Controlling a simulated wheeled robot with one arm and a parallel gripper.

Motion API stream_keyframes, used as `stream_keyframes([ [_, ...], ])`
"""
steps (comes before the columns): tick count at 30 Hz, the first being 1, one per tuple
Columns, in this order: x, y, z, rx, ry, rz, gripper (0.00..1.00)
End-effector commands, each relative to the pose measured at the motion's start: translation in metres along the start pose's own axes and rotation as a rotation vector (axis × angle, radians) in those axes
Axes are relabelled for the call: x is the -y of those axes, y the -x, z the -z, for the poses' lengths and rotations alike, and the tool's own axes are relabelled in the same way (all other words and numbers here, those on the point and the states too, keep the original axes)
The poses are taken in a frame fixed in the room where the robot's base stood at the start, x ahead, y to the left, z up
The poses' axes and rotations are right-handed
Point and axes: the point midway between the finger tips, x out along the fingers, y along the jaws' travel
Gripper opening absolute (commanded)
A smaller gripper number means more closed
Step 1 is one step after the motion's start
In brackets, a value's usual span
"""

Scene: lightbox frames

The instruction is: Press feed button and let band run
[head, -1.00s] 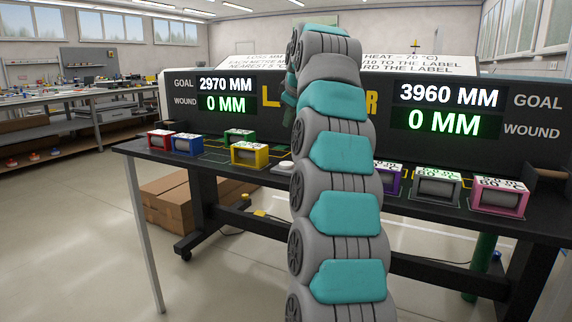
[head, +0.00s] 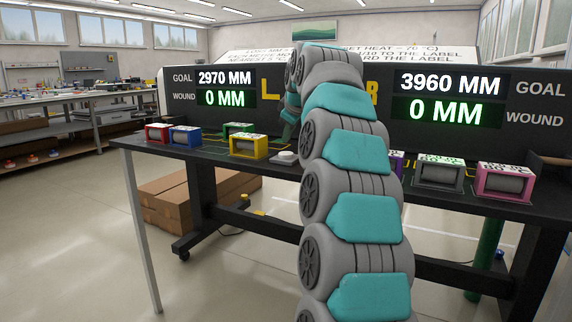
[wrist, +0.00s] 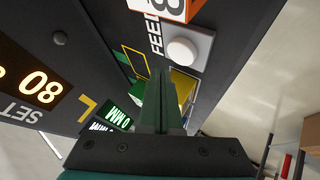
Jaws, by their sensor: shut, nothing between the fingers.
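The feed button (wrist: 182,50) is a round white knob on a pale square base, beside the word FEED in the wrist view. It also shows on the bench in the head view (head: 286,156). My gripper (wrist: 161,76) is shut and empty, its dark green fingers pointing toward the button area. The fingertips appear close to the button in the picture but apart from it. In the head view my arm hides part of the gripper. The left display (head: 225,87) reads goal 2970 MM, wound 0 MM. The right display (head: 450,95) reads goal 3960 MM, wound 0 MM.
Red (head: 157,133), blue (head: 185,136), green (head: 238,129) and yellow (head: 248,147) spool boxes stand left of the button. Grey (head: 438,172) and pink (head: 505,181) ones stand at the right. An orange SET display (wrist: 40,88) shows 80.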

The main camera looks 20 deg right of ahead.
Motion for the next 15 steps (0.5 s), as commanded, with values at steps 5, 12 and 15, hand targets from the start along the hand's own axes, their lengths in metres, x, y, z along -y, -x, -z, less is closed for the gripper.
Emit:
stream_keyframes([
  [5, 0.0073, -0.0098, -0.0078, 0.000, 0.000, -0.001, 0.00],
  [12, 0.0070, -0.0102, -0.0077, -0.001, 0.000, -0.002, 0.00],
  [15, 0.0070, -0.0102, -0.0076, -0.001, 0.000, -0.002, 0.00],
])
